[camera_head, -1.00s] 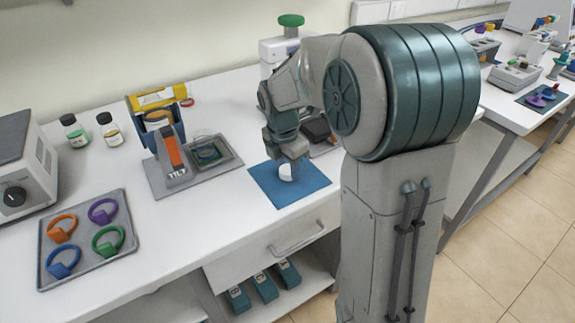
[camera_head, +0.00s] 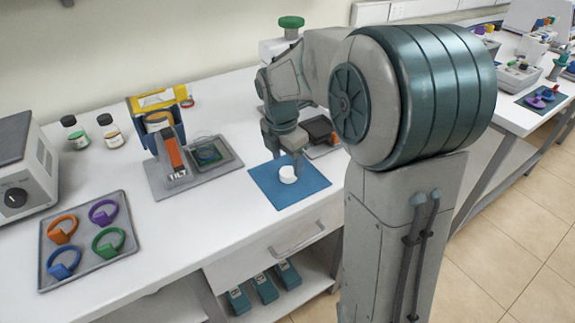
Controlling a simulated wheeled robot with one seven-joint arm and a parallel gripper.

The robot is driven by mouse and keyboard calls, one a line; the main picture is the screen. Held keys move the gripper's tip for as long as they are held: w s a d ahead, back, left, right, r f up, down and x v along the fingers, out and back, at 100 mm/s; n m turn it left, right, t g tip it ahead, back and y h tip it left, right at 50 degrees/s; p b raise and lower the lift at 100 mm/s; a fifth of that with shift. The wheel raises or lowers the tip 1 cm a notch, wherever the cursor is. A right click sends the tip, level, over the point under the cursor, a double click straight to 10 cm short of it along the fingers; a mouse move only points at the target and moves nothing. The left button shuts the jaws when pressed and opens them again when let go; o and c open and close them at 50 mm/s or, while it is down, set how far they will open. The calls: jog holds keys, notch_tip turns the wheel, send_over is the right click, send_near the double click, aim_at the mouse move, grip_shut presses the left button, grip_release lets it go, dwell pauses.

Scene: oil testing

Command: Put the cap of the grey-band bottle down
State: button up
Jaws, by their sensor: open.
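A white cap (camera_head: 288,174) lies on the blue mat (camera_head: 301,194) near the front of the bench. My gripper (camera_head: 286,161) is open, just above and behind the cap; its fingertips are small and partly hard to see. Two bottles with black caps stand at the back left: one with a green band (camera_head: 76,133) and one with an orange-brown band (camera_head: 111,132). I see no clear grey band. A bottle (camera_head: 157,121) sits in the yellow and blue holder of the tilt stand (camera_head: 176,178), its top hidden by the yellow frame.
A grey tray (camera_head: 127,252) with several coloured rings lies at the front left, beside a grey instrument (camera_head: 25,165). A dark-topped device (camera_head: 322,130) and a green-knobbed instrument (camera_head: 291,22) stand behind my arm.

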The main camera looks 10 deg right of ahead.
aim_at(284, 175)
notch_tip(284, 175, up, 8)
jog(key=s+f+m+t, duration=0.1)
jog(key=s+f+m, duration=0.1)
jog(key=s+m, duration=0.8)
jog(key=s+f+m+y, duration=0.1)
jog(key=s+f+m, duration=0.2)
jog(key=s+m, duration=0.7)
jog(key=m, duration=0.3)
jog(key=shift+s+d+f+m+t+p, duration=0.15)
jog(key=shift+d+f+m+t+p, duration=0.15)
jog(key=shift+f+t, duration=0.1)
jog(key=p+v, duration=0.2)
jog(key=shift+w+r, duration=0.2)
jog(key=shift+r, duration=0.25)
jog(key=shift+c, duration=0.3)
